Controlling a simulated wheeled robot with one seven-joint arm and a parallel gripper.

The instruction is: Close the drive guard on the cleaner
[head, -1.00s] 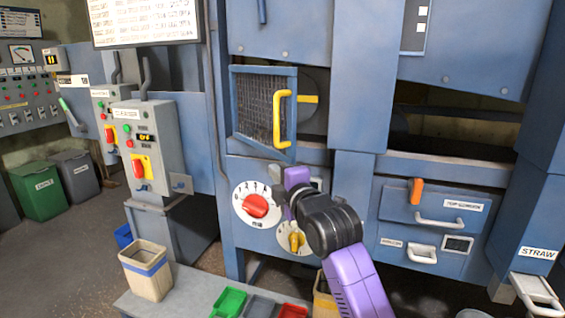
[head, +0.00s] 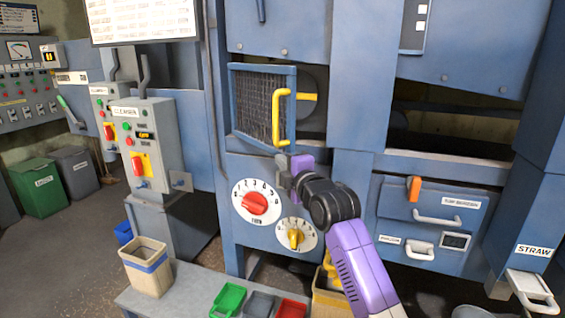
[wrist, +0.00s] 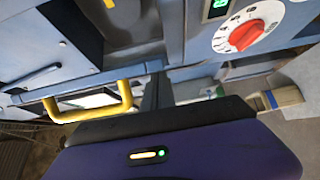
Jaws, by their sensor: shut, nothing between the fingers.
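The drive guard (head: 263,105) is a blue-framed mesh door with a yellow handle (head: 277,118). In the head view it stands swung open on the cleaner's front, showing a dark opening with a round part (head: 312,90) behind it. My gripper (head: 282,172) is shut and empty, just below the lower end of the yellow handle. I cannot tell whether it touches the handle. In the wrist view the yellow handle (wrist: 85,108) lies close beyond the purple gripper body, and the fingertips are hidden.
Below the guard are a red dial (head: 254,202) and a yellow knob (head: 294,236). A control box (head: 145,145) labelled cleaner stands left. A bench (head: 180,300) in front holds a tan bin (head: 147,268) and coloured trays. Drawers with handles (head: 437,219) are at right.

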